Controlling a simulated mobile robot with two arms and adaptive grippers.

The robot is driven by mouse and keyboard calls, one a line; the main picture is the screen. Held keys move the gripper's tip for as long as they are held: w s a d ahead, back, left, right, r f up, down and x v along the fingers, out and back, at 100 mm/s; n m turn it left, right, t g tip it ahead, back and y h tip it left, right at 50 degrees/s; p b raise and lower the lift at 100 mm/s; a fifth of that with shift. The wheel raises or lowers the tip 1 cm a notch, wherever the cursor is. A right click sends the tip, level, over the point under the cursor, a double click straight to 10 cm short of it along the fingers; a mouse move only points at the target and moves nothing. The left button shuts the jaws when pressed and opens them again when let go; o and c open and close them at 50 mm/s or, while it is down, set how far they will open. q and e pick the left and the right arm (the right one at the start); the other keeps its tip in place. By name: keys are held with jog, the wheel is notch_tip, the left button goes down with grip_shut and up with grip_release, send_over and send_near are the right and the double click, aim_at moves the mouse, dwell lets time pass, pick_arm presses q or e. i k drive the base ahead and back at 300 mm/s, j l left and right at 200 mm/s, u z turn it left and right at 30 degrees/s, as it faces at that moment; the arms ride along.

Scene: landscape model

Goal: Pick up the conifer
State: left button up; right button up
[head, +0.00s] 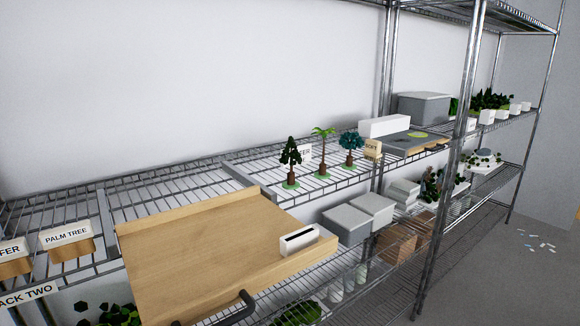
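Three model trees stand upright in a row on the middle wire shelf. The leftmost, dark green and tapering on a brown trunk with a green base, looks like the conifer (290,158). Beside it to the right is a palm tree (323,146) with bright green fronds. Right of that is a tree with a blue-green crown (350,142). The trees stand apart from each other. A white label behind the conifer is partly hidden by it. Neither of my grippers shows in the head view.
A wooden board (190,250) with a white slotted block (300,240) and a dark handle (236,308) fills the front. A "PALM TREE" label (66,235) stands at left. Grey boxes (347,223) sit below the trees. A metal post (463,130) rises at right.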

aim_at(291, 184)
jog(key=i+l+u, duration=0.25)
jog(key=l, duration=0.15)
jog(key=i+l+u, duration=0.1)
jog(key=l+u, duration=0.2)
jog(key=l, duration=0.15)
jog(key=i+l+u, duration=0.25)
jog(key=l, duration=0.25)
jog(key=l+u, duration=0.25)
jog(key=l, duration=0.25)
